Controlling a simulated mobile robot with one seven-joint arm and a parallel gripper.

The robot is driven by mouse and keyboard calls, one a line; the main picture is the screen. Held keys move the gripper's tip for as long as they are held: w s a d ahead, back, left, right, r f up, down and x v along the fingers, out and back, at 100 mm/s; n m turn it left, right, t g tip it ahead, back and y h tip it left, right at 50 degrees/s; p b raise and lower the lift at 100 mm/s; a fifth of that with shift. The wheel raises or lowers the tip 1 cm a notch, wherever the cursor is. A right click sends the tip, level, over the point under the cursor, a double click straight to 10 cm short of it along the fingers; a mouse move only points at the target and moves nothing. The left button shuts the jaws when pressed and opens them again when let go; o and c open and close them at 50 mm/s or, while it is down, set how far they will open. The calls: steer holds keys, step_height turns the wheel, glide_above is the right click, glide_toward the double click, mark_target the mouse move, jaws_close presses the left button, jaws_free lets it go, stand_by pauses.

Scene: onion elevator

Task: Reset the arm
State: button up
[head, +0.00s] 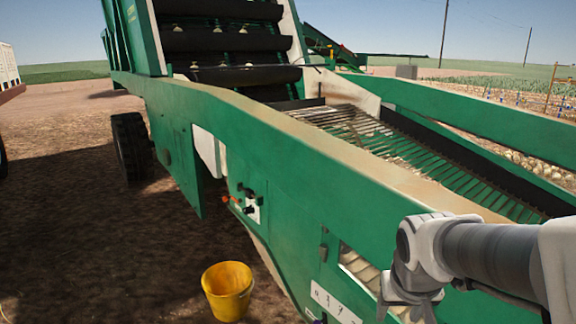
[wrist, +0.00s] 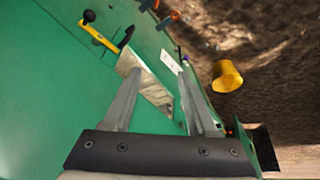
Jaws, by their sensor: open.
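My arm reaches in from the right of the head view. My gripper (head: 408,310) hangs pointing down beside the green side wall of the onion elevator (head: 270,145), near an opening in that wall. In the wrist view, the two grey fingers of my gripper (wrist: 157,72) are spread apart with nothing between them. Behind them are the green panel (wrist: 60,120) and a pale opening. The fingertips are partly cut off at the bottom of the head view. I cannot tell how far they are from the panel.
A yellow bucket (head: 228,290) stands on the soil beside the machine. A control panel (head: 250,206) with black knobs and a red lever is on the side wall. A yellow lever (wrist: 98,38) with a black knob shows in the wrist view.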

steer(key=s+a+r+n+t+y, duration=0.1)
steer(key=s+a+r, duration=0.45)
steer(key=s, duration=0.45)
step_height(320, 180, up, 19)
steer(key=p, duration=1.8)
steer(key=shift+s+d, duration=0.25)
steer(key=shift+d, duration=0.1)
steer(key=shift+f, duration=0.1)
steer(key=shift+c, duration=0.6)
steer(key=shift+s, duration=0.1)
